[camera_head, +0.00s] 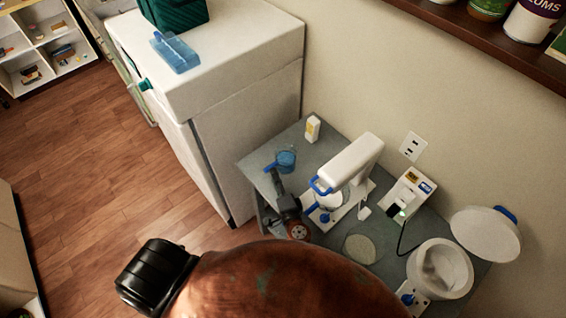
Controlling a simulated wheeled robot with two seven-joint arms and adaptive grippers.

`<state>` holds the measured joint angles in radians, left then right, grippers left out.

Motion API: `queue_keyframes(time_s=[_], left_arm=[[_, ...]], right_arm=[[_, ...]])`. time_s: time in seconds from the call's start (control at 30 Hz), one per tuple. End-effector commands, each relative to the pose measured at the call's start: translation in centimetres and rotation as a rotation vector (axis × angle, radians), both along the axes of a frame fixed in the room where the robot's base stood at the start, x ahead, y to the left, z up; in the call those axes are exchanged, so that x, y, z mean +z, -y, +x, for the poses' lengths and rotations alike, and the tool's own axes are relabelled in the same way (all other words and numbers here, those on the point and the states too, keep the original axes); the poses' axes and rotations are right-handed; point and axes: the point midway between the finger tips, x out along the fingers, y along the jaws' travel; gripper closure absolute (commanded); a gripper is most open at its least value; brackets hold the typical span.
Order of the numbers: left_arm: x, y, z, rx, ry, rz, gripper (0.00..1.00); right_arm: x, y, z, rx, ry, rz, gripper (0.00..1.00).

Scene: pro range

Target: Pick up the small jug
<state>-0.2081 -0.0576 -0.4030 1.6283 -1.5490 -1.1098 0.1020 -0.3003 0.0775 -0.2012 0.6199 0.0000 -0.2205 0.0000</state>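A small translucent blue jug (287,160) stands on the grey counter (312,150), near its back left part. Its blue handle points left and toward me. My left gripper (276,178) is dark grey and comes in over the counter's front left edge. Its tip is just below the jug's handle in the picture. I cannot tell whether it touches the handle, and its fingers are too small and dark to show whether they are open or shut. The copper-coloured link of my arm hides the lower middle of the view. My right gripper is not in view.
A white coffee machine (355,160) with a blue-handled pot (330,198) stands right of my gripper. A small white carton (312,128) is behind the jug. A white cabinet (245,85) rises to the left. A white pot (440,268) and its lid (485,233) are at right.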

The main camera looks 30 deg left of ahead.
Motion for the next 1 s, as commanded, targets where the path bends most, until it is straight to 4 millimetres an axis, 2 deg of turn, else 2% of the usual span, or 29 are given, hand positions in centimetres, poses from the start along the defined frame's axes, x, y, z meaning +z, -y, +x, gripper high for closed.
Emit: queue_keyframes(time_s=[0.13, 0.4, 0.7, 1.0], left_arm=[[0.0, -0.6, 0.8, 0.0, -0.001, 0.001, 0.66], [-0.7, -3.0, 3.5, 0.0, -0.001, 0.0, 0.66], [-1.0, -3.4, 3.8, 0.0, -0.002, -0.002, 0.66], [-1.0, -3.4, 3.8, 0.0, -0.002, -0.002, 0.85]], right_arm=[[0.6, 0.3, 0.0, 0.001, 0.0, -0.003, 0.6], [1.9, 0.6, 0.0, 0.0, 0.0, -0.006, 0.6], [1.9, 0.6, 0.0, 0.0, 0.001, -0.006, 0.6], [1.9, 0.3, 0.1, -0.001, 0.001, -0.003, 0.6]])
